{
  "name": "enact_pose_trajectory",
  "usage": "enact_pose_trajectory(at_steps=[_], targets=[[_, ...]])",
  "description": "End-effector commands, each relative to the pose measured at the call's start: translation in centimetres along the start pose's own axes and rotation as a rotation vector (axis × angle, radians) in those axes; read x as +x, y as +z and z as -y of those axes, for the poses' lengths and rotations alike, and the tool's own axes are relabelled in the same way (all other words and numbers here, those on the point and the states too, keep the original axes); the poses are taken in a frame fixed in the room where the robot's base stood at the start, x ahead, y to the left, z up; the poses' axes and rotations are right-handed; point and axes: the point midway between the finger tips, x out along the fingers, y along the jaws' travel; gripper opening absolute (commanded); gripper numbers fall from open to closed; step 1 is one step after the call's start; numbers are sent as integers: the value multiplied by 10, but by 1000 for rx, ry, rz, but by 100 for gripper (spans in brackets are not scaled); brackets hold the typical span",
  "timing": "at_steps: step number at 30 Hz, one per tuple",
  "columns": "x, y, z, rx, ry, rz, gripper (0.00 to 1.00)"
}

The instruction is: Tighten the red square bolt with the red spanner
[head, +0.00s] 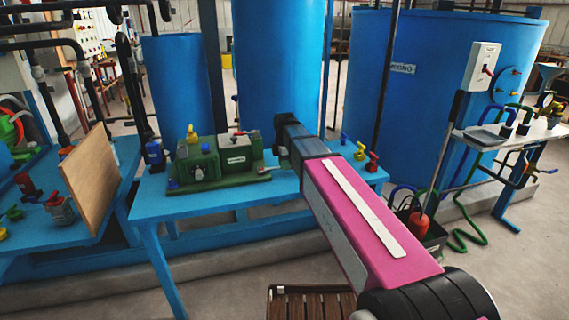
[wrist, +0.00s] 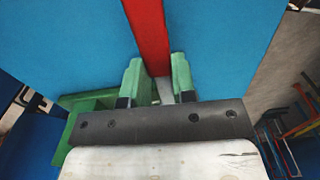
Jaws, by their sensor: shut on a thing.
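My gripper (wrist: 156,72) has green fingers, one on each side of a red bar in the wrist view. The bar is the red spanner (wrist: 146,28); it runs up and away from the fingers, with its far end out of view. The gripper is shut on it, above a blue surface. In the head view my pink arm reaches over the blue table, and its own links hide the fingertips and most of the spanner. I cannot make out the red square bolt for certain. A small red fitting (head: 372,161) stands at the table's right end.
The blue table (head: 150,187) carries a green machine (head: 222,172) left of my arm. Yellow (head: 360,149) and blue (head: 344,138) fittings stand near the red one. A wooden board (head: 90,180) stands at the left. Large blue tanks (head: 435,80) rise behind. Floor shows at lower right.

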Motion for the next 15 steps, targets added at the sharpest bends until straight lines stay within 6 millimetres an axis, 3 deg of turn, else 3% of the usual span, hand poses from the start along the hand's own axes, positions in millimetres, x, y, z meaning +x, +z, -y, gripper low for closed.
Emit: enact_pose_trajectory(at_steps=[6, 7, 9, 15], targets=[[4, 0, 0, 0, 0, 0, 0], [4, 0, 0, 0, 1, 0, 35], [4, 0, 0, 0, 1, 0, 55], [4, 0, 0, 0, 0, 0, 55]])
